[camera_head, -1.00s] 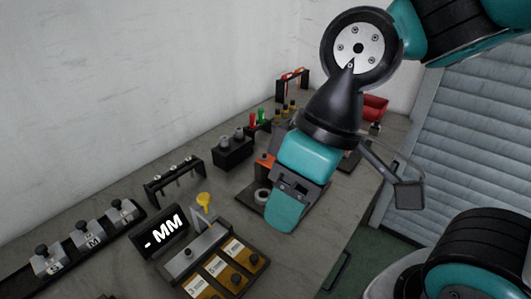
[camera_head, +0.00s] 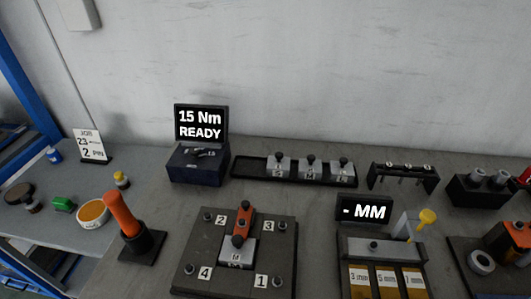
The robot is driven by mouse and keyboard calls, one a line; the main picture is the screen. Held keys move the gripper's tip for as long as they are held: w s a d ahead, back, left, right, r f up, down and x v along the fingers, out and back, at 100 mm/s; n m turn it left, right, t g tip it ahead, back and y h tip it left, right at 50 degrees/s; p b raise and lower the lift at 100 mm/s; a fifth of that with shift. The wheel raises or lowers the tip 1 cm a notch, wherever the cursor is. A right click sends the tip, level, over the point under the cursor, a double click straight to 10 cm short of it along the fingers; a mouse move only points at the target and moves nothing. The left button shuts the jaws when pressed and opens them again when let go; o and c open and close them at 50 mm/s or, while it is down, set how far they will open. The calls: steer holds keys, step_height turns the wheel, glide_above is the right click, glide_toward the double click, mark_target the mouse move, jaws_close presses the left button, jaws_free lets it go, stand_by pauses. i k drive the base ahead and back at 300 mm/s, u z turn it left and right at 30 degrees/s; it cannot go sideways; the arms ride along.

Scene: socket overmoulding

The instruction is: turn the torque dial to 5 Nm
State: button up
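The torque unit (camera_head: 197,166) is a dark blue box at the back left of the bench, against the wall side. Its display (camera_head: 200,123) reads "15 Nm READY". The torque dial (camera_head: 199,153) sits on the top of the box as a small dark knob with a pale mark; its pointer direction is too small to read. My gripper and arm are out of this view, so nothing of mine is seen near the dial.
An orange-handled tool (camera_head: 121,214) stands upright in front of the unit. A numbered fixture plate (camera_head: 190,262) lies at front centre. A rack of weight-like blocks (camera_head: 292,168) is right of the unit. An "MM" display (camera_head: 366,211) and a job card (camera_head: 90,146) stand nearby.

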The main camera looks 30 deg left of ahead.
mark_target(195, 152)
steer(key=u, duration=1.65)
steer(key=k, duration=1)
steer(key=u, duration=1.65)
steer(key=i, duration=1.25)
steer(key=z, duration=0.7)
steer(key=i, duration=0.6)
steer(key=z, duration=0.65)
